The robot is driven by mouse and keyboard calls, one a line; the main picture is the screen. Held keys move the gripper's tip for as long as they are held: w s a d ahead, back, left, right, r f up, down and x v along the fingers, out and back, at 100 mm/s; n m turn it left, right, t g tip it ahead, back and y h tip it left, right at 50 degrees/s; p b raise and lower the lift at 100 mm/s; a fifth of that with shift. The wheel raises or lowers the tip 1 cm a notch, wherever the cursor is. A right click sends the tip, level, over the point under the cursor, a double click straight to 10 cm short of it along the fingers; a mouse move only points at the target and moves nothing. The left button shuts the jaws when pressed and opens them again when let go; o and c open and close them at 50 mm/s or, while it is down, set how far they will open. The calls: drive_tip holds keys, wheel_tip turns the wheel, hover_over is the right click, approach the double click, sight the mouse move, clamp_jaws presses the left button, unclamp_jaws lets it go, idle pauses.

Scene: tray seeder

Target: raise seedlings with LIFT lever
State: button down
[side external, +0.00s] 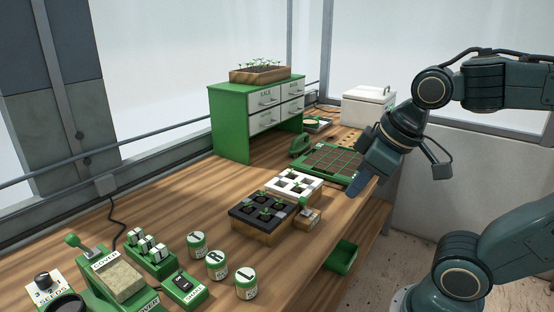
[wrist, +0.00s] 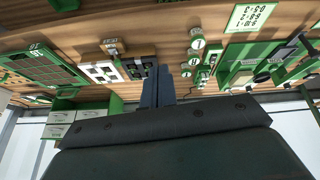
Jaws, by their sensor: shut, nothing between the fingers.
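A black tray (side external: 239,215) on a wooden base holds several small green seedlings. A small wooden block with a short lever (side external: 305,213) stands at its right side; its label is too small to read, so I cannot tell if it says LIFT. In the wrist view the black tray (wrist: 131,65) and the lever block (wrist: 113,46) show upper left of my fingers. My gripper (side external: 383,190) is shut and empty. It hangs near the bench's front edge, right of the lever block and apart from it. Its fingers (wrist: 157,90) show together in the wrist view.
A white seedling tray (side external: 310,187) stands behind the black one, and a green gridded tray (side external: 335,158) beyond it. Several labelled jars (side external: 216,265) and a COVER device (side external: 113,268) stand at the front left. A green drawer cabinet (side external: 231,127) stands at the back. Bare wood lies left of the trays.

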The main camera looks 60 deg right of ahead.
drive_tip(key=w+d+f+n+g, duration=0.2)
drive_tip(key=w+d+n, duration=0.1)
drive_tip(key=w+n, duration=0.6)
drive_tip(key=n+g, duration=0.3)
drive_tip(key=n, duration=0.5)
approach(304, 206)
drive_tip(key=w+a+r, duration=0.1)
drive_tip(key=a, duration=0.5)
drive_tip(key=shift+h, duration=0.4)
drive_tip(key=shift+a, duration=0.15)
drive_tip(key=f, duration=0.6)
drive_tip(key=d+f, duration=0.1)
drive_tip(key=f, duration=0.3)
drive_tip(key=shift+d+r, duration=0.25)
drive_tip(key=shift+d, duration=0.2)
drive_tip(key=shift+d+r, duration=0.2)
drive_tip(key=shift+d, duration=0.3)
drive_tip(key=shift+d+r, duration=0.4)
drive_tip(key=shift+d, duration=0.4)
